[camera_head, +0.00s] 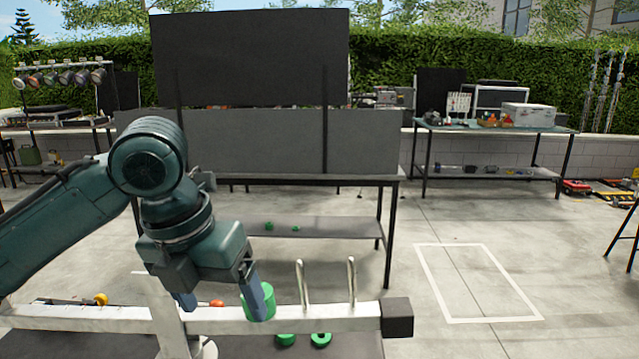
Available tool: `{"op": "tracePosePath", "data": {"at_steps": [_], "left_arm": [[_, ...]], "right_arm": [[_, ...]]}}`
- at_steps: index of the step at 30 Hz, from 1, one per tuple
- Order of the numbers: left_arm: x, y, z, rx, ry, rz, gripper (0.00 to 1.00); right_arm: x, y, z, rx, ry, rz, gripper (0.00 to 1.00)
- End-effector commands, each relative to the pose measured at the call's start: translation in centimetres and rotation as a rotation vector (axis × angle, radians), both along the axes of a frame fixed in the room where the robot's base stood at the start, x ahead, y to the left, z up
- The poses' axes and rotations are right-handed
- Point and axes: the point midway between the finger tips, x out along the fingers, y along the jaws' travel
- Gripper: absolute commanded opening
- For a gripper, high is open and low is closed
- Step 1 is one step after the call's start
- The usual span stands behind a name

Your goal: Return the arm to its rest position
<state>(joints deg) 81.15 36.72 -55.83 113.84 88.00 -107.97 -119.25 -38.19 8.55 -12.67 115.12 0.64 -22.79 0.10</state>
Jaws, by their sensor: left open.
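My left arm comes in from the left, and its gripper (222,302) points down over a pale horizontal bar (345,319). Its two fingers are spread apart. A green roll (265,297) sits at the bar, just behind and to the right of the right finger, which hides part of it. I cannot tell whether the finger touches it. Nothing shows clearly held between the fingers. My right gripper is not in view.
Two upright metal pegs (301,283) stand on the bar to the right. Green rings (320,339) lie on the dark surface below. A table with grey panels (360,141) stands behind. A workbench (490,127) is at the back right. A white floor outline (477,283) encloses clear ground.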

Motion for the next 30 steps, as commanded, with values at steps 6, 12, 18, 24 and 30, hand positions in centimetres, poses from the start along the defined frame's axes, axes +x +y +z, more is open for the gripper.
{"op": "tracePosePath", "data": {"at_steps": [6, 12, 18, 24, 30], "left_arm": [[1.4, -3.7, -4.8, -0.215, 0.054, 0.225, 0.81], [2.6, -7.4, -9.8, -0.475, 0.148, 0.535, 0.81], [3.5, -9.9, -15.6, -0.784, 0.308, 0.974, 0.81], [3.2, -9.4, -21.9, -1.049, 0.473, 1.441, 0.81], [0.6, -6.3, -28.8, -1.267, 0.591, 1.903, 0.81]], "right_arm": [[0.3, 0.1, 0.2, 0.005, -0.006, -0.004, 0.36], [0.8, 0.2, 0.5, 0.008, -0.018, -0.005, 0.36], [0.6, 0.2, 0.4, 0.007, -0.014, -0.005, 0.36], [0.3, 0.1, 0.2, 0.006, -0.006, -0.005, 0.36], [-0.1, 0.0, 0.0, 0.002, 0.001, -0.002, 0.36]]}}
